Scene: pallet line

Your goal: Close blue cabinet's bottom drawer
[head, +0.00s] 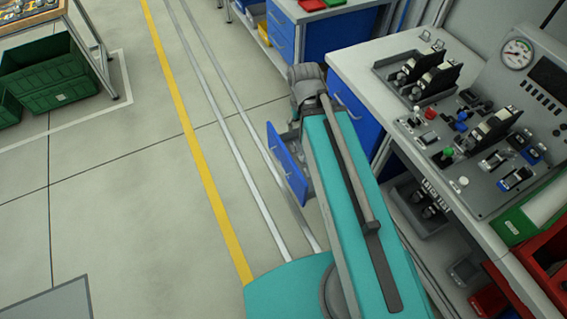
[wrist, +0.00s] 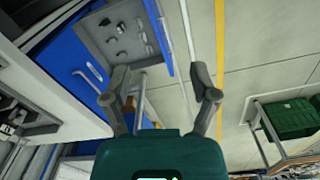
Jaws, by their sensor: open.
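The blue cabinet (head: 352,118) stands under the workbench, partly hidden by my arm. One of its drawers (head: 287,166) is pulled out towards the aisle, and my arm covers part of it. In the wrist view, the open drawer's blue front (wrist: 160,38) and grey inside show, with several small metal parts in it. The cabinet face (wrist: 66,58) has a pale handle beside the open drawer. My gripper (wrist: 160,88) is open and empty, its fingers spread near the drawer's front end. I cannot tell whether it touches the drawer. In the head view, the fingers are hidden.
The workbench (head: 350,62) carries a control panel with a gauge (head: 517,52). Another blue cabinet (head: 283,32) stands further back. Green crates (head: 48,78) sit under a table at the left. The grey floor between, with a yellow line (head: 190,135), is clear.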

